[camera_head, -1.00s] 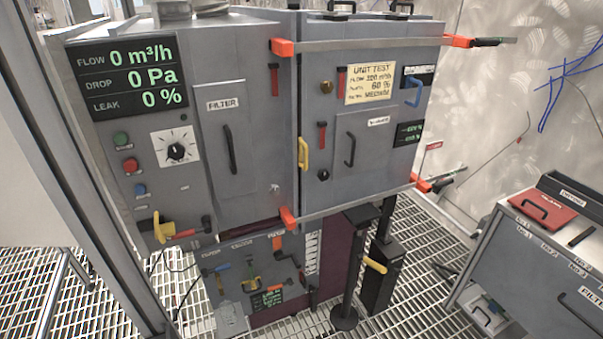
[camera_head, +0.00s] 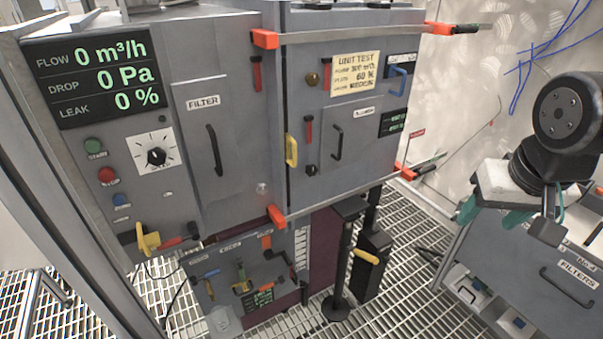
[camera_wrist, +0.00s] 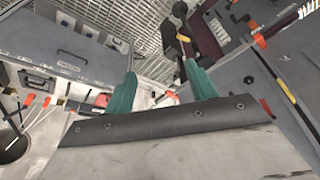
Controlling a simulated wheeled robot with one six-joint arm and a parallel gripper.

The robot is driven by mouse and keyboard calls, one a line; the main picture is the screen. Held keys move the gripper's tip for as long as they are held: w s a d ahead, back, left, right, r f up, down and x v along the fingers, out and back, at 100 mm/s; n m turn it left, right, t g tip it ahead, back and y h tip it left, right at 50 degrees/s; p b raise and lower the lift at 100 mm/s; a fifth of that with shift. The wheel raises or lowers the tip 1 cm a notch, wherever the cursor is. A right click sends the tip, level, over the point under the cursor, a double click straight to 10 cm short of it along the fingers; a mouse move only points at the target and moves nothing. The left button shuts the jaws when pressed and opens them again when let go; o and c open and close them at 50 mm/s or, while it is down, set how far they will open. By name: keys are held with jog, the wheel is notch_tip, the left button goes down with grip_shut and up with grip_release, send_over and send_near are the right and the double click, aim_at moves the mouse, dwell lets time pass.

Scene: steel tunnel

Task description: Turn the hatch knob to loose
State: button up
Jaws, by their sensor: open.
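The grey test unit (camera_head: 250,60) fills the left and middle of the head view. Its right door carries a small hatch panel (camera_head: 362,125) with a black handle (camera_head: 337,143). I cannot tell from the labels which is the hatch knob. My gripper (camera_head: 492,214) has teal fingers and is at the right, well apart from the door. In the wrist view my gripper (camera_wrist: 161,70) is open, with nothing between its fingers.
Red levers (camera_head: 309,130) and a yellow handle (camera_head: 291,149) are near the knobs. Orange-ended bars (camera_head: 350,37) cross the door's top and bottom. A black post (camera_head: 342,265) stands below. A drawer cabinet (camera_head: 535,270) is under my arm. Grating floor (camera_head: 410,235) lies between.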

jog(key=w+a+f+t, duration=0.2)
jog(key=w, duration=0.6)
jog(key=w+a+f+t, duration=0.2)
jog(key=w, duration=0.6)
jog(key=m+t+y, duration=0.3)
jog(key=t+y, duration=0.4)
jog(key=y, duration=0.3)
send_near(313, 171)
jog(key=w, duration=0.2)
jog(key=x, duration=0.7)
jog(key=shift+s+a+f, duration=0.1)
jog(key=shift+a+f, duration=0.1)
jog(key=shift+a, duration=0.35)
jog(key=c, duration=1)
